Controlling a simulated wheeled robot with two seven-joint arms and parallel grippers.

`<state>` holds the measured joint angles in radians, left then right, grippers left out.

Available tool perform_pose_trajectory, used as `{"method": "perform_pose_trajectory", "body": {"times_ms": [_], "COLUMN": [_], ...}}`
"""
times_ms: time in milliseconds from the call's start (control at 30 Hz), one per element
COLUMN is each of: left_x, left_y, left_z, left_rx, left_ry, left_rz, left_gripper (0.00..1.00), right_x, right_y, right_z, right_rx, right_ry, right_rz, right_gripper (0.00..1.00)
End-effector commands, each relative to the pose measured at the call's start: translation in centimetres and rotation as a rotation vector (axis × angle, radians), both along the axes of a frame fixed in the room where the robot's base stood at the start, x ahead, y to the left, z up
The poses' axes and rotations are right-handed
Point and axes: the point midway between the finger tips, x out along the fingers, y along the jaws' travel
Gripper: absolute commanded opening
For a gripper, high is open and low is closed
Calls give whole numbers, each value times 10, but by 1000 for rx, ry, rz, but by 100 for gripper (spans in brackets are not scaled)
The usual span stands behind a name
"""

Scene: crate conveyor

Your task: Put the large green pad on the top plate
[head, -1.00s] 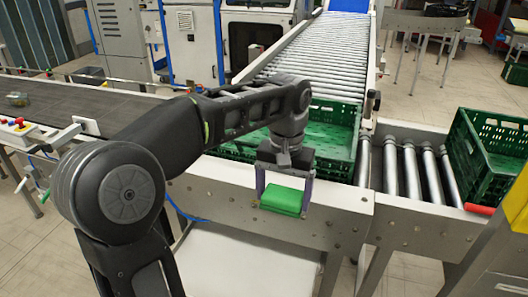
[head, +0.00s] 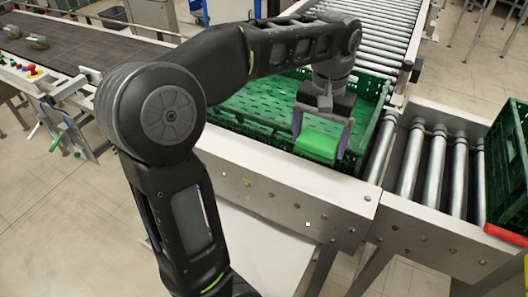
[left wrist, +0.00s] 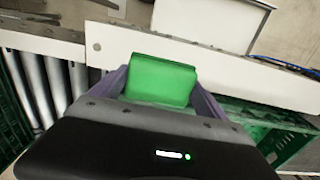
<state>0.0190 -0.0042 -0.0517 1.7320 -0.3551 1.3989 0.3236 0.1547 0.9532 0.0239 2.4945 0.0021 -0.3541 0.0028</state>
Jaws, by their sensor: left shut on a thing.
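The large green pad (head: 317,143) is a bright green block between the fingers of my left gripper (head: 320,150). The gripper is shut on it and points down, over the near right part of a green crate. In the left wrist view the pad (left wrist: 160,82) sits between both purple-grey fingers, with the conveyor's metal side behind it. A flat white plate (head: 262,252) lies lower, in front of the conveyor. I cannot tell which surface is the top plate. My right gripper is not in view.
The green crate (head: 250,100) stands on the roller conveyor, below and behind the pad. Bare rollers (head: 410,165) lie to its right, then another green crate (head: 508,165). The conveyor's metal side (head: 280,195) runs along the front. A dark belt (head: 75,45) is at left.

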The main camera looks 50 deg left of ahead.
Motion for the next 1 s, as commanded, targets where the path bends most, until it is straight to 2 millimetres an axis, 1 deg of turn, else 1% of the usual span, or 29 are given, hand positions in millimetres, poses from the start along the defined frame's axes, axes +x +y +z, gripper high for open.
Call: {"method": "perform_pose_trajectory", "body": {"times_ms": [133, 300, 400, 667, 733, 1000], "left_x": [-1, -1, 0, 0, 0, -1], "left_y": [0, 0, 0, 0, 0, 0], "left_z": [-24, -51, -58, -59, -63, -95], "left_rx": [0, 0, 1, 0, 0, -1], "left_ry": [4, 3, 1, 0, 2, 3], "left_rz": [0, 0, 0, 0, 0, -1], "left_gripper": [48, 48, 48, 48, 48, 48], "right_x": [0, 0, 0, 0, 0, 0], "right_y": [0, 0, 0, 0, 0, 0], "right_z": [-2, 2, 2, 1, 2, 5], "right_rx": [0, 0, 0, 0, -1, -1], "right_ry": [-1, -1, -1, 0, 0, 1], "right_rz": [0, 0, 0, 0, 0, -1], "right_gripper": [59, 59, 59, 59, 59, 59]}}
